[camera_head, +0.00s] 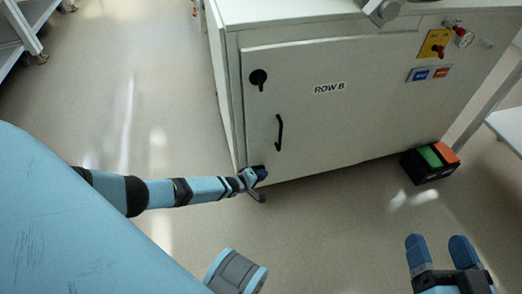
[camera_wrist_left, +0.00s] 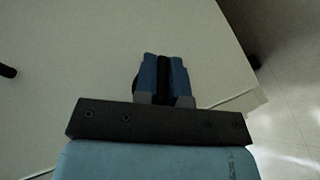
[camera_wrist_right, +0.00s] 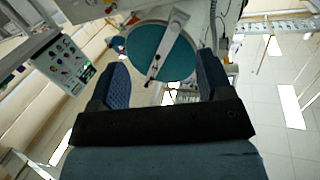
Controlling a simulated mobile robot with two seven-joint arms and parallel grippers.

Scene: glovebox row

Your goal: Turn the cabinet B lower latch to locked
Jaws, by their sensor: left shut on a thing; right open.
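The pale cabinet labelled ROW B (camera_head: 345,110) stands ahead of me in the head view. My left gripper (camera_head: 258,174) is at the lower left corner of its door. It is shut on the black lower latch (camera_wrist_left: 163,82), which shows as a dark strip between the blue fingers in the left wrist view. The fingers hide most of the latch, so I cannot tell its angle. The matching black upper latch (camera_head: 258,78) is near the door's upper left corner. My right gripper (camera_head: 441,250) is open and empty, away from the cabinet, above the floor at the lower right.
A black door handle (camera_head: 279,132) sits right of the latches. A pedal box with green and orange pads (camera_head: 430,160) stands on the floor at the cabinet's right. A yellow switch plate (camera_head: 435,43) is high on the front. The floor left of the cabinet is clear.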

